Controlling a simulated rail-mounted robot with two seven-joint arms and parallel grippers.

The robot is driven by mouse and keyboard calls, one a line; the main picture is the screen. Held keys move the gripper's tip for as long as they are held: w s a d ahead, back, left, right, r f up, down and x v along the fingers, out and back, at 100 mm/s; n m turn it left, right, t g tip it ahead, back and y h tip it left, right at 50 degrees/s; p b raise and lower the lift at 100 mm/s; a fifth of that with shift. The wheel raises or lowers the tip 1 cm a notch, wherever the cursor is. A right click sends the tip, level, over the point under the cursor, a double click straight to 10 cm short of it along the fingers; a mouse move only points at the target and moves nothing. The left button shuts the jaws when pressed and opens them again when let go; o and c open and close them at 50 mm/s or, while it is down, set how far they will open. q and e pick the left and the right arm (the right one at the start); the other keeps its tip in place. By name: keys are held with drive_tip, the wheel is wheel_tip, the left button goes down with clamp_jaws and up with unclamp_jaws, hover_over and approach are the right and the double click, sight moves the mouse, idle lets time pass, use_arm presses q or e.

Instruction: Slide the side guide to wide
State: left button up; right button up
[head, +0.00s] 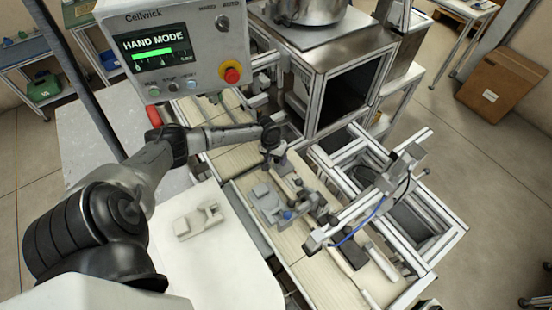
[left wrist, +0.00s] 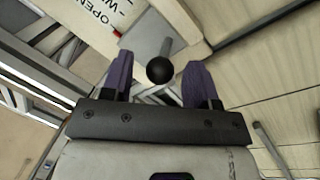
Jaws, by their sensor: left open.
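My left gripper (head: 274,156) reaches down over the belt machine in the head view. In the left wrist view its two dark purple fingers (left wrist: 160,82) are open and apart. A black ball knob (left wrist: 160,70) on a short metal rod shows between the fingers, with a gap on each side. The rod stands on a grey plate (left wrist: 145,32), which appears to be the side guide. A white label (left wrist: 98,14) with "OPEN" and a partly cut-off line lies beside the plate. In the head view the arm and gripper hide the knob. My right gripper is not in view.
A control panel (head: 172,50) reading "HAND MODE" hangs at upper left. Grey fixtures (head: 272,206) stand on the pale belt bed (head: 296,238) near the gripper. A metal frame with a blue cable (head: 362,224) rises to the right. A steel-framed cabinet (head: 348,83) stands behind.

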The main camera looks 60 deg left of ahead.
use_arm(q)
clamp_jaws()
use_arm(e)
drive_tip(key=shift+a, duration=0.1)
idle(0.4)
use_arm(q)
drive_tip(key=shift+d, duration=0.1)
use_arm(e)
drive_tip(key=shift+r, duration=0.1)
